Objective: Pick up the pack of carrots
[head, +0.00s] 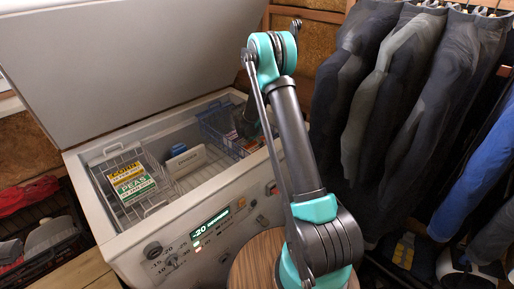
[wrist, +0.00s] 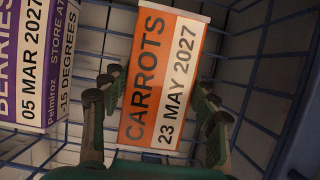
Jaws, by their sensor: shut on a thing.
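The pack of carrots (wrist: 163,72) is in the wrist view, with an orange and white label reading "CARROTS 23 MAY 2027". My gripper (wrist: 160,84) has one finger on each side of the pack and is shut on it. The pack is inside a blue wire basket (wrist: 262,72), whose wires show behind and beside it. In the head view, my arm reaches over the chest freezer (head: 215,190), and the carrots cannot be made out there.
A purple and white berries pack (wrist: 35,60) is left of the carrots. In the head view, a white wire basket (head: 99,172) holds corn and peas packs (head: 130,183). The freezer lid (head: 130,60) is raised. Clothes (head: 400,90) hang at the right.

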